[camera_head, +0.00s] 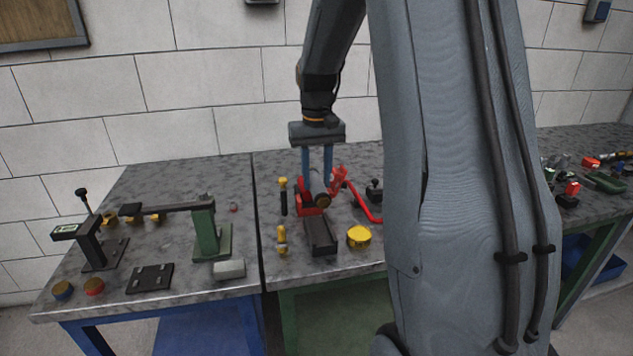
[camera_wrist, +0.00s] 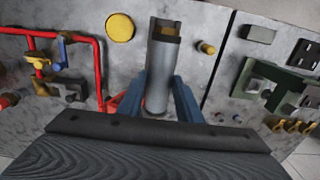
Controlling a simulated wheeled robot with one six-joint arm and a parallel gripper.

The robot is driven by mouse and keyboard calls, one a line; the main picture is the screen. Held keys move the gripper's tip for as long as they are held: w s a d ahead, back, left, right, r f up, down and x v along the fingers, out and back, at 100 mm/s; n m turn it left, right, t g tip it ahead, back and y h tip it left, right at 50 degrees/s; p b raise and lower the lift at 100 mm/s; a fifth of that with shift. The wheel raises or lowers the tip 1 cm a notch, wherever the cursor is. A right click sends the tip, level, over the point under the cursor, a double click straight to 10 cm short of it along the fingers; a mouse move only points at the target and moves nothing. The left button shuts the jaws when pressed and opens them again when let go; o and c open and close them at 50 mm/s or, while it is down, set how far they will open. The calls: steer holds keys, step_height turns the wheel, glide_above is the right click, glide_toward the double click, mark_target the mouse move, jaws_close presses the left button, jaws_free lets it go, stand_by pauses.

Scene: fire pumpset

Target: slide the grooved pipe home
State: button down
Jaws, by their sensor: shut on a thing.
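My gripper (camera_head: 317,176) points down over the middle table, and its two blue fingers are closed on a grey grooved pipe (camera_wrist: 160,75). In the wrist view the pipe lies between the fingers, its far end in or over a dark trough (camera_wrist: 165,24). In the head view the dark trough (camera_head: 320,236) runs toward the table's front edge, with the pipe's brownish end (camera_head: 322,202) above its back end. A red fitting (camera_head: 308,198) stands at the fingertips, and the fingers partly hide it. Whether the pipe touches the trough or the fitting is unclear.
A bent red pipe (camera_head: 365,204) lies right of the fingers. A yellow disc (camera_head: 359,237) sits right of the trough, and yellow-ended tools (camera_head: 282,240) lie left of it. The left table holds a green stand (camera_head: 206,235). My arm hides the table's right part.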

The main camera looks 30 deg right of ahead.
mark_target(313, 174)
steer(key=shift+f+b, duration=1.65)
steer(key=shift+f, duration=3.1)
steer(key=shift+w+d, duration=0.3)
steer(key=shift+w, duration=0.65)
steer(key=shift+w+d, duration=0.25)
steer(key=shift+w, duration=0.7)
steer(key=c, duration=1.2)
jaws_free()
step_height(313, 174, up, 8)
steer(key=shift+f+b, duration=0.1)
steer(key=shift+b, duration=0.6)
steer(key=s+a+f+n, duration=0.1)
steer(key=s+a+f, duration=0.2)
steer(key=s+a, duration=0.2)
steer(key=s+a+f+n, duration=0.1)
steer(key=s+a+f, duration=0.2)
steer(key=s+a, duration=0.3)
steer(key=s+a+f+n, duration=0.1)
steer(key=s+a+f, duration=0.2)
steer(key=s, duration=0.9)
steer(key=shift+a+f+t, duration=0.2)
steer(key=shift+a+t, duration=0.1)
steer(key=shift+a, duration=1.3)
